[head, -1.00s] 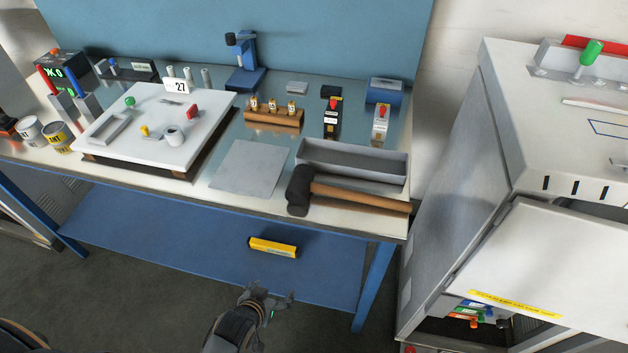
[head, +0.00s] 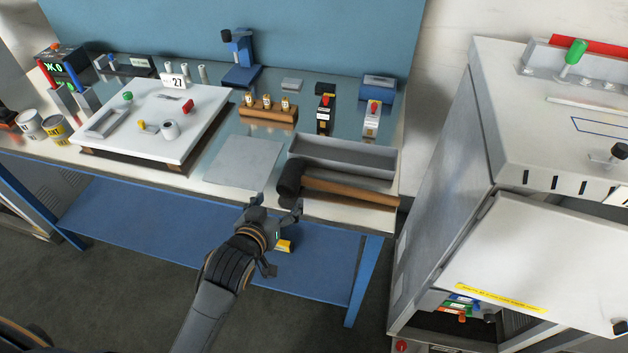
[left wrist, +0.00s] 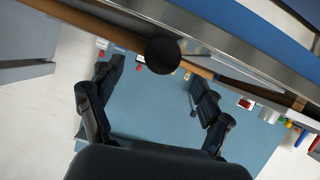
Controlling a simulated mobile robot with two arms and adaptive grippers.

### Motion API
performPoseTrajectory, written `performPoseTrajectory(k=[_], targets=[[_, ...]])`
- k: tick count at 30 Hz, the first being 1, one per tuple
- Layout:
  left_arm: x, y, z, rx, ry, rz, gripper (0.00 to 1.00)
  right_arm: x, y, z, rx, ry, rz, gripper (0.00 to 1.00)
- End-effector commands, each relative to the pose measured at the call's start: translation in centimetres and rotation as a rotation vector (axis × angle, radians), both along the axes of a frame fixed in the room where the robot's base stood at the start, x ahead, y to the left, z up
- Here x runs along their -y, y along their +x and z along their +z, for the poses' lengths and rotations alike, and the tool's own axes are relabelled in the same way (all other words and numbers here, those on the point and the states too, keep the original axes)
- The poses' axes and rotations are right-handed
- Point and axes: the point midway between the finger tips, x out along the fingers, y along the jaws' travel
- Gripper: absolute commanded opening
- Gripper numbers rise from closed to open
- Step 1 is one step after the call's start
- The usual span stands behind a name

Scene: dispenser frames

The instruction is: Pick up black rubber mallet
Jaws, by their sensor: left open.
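The black rubber mallet (head: 290,181) lies on the workbench near its front edge, its black head to the left and its wooden handle (head: 350,188) reaching right along a grey tray. In the left wrist view its round black head (left wrist: 163,55) shows at the bench edge. My left gripper (head: 278,208) is open and empty, just in front of the bench edge and a little below the mallet head, apart from it. Its spread fingers (left wrist: 160,108) also show in the left wrist view. My right gripper is not in view.
The workbench edge (head: 220,193) lies close to my left gripper. A grey tray (head: 342,152) stands directly behind the mallet handle, and a flat grey plate (head: 243,162) lies left of the head. A yellow object (head: 284,246) sits on the blue lower shelf. A grey cabinet (head: 445,170) stands right.

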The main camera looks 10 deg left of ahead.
Motion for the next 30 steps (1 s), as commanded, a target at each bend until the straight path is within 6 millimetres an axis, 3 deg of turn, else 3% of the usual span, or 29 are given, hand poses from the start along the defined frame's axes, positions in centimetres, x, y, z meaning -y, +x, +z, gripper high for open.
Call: performPoseTrajectory(k=[8, 18, 27, 28, 30], targets=[[0.1, 1.8, -0.6, 0.000, 0.001, 0.000, 0.79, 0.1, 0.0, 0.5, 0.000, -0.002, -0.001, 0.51], [0.1, 5.5, -2.2, 0.001, 0.000, -0.001, 0.79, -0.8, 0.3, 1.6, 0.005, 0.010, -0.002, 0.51], [0.1, 5.8, -2.5, 0.001, 0.000, -0.001, 0.79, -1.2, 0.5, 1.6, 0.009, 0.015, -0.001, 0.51], [0.1, 5.8, -2.5, 0.001, 0.000, -0.001, 0.77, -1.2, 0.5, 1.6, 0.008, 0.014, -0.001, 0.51], [0.1, 5.8, -2.5, 0.000, 0.000, -0.001, 0.62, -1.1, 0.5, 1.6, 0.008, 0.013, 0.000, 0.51]])
